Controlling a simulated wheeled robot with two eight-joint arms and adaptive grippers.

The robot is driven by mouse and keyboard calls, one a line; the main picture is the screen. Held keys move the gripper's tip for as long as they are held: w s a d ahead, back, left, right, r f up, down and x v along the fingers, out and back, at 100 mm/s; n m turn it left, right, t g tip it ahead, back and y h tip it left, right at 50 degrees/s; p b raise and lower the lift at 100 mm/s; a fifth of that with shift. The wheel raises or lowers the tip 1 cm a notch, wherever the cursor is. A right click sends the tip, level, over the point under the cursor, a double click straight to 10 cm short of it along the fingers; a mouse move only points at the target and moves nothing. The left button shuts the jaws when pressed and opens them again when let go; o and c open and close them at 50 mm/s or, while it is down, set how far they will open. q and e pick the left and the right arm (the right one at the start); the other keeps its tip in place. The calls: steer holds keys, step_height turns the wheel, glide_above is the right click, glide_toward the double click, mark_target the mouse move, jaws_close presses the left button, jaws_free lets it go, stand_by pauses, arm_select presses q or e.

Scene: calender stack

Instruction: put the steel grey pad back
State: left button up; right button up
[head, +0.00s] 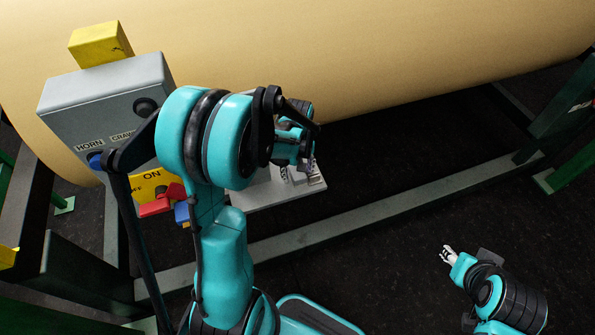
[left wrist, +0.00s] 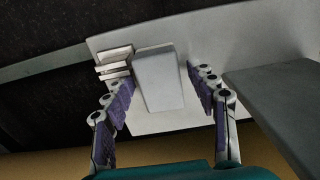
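A light grey block, which looks like the steel grey pad (left wrist: 158,82), lies on a pale grey plate (left wrist: 205,42) in the left wrist view. My left gripper (left wrist: 160,76) is open, with one purple-padded finger on each side of the block. A gap shows between the right finger and the block; the left finger is close to it, and I cannot tell if it touches. In the head view my left gripper (head: 307,168) is over the plate (head: 250,196), and the arm hides much of it. My right gripper (head: 447,254) is far off at lower right, too small to read.
A grey control box (head: 105,100) with a yellow block (head: 100,43) on top stands left of my left arm. A large tan roll (head: 370,60) fills the back. A small slotted bracket (left wrist: 114,64) stands beside the block. A grey beam (head: 370,215) crosses the dark floor.

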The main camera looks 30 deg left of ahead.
arm_select(q)
steer(key=shift+r, duration=0.3)
step_height(320, 180, up, 13)
steer(key=p, duration=0.5)
steer(key=s+d+r+m+t, duration=0.5)
steer(key=s+d+m+t, duration=0.2)
steer(key=s+d+m, duration=0.3)
steer(key=shift+s+d+r, duration=0.25)
steer(key=shift+s+r, duration=0.05)
steer(key=shift+s, duration=0.2)
step_height(320, 180, down, 7)
steer(key=b, duration=0.7)
steer(key=shift+b, duration=0.3)
steer(key=shift+f, duration=0.1)
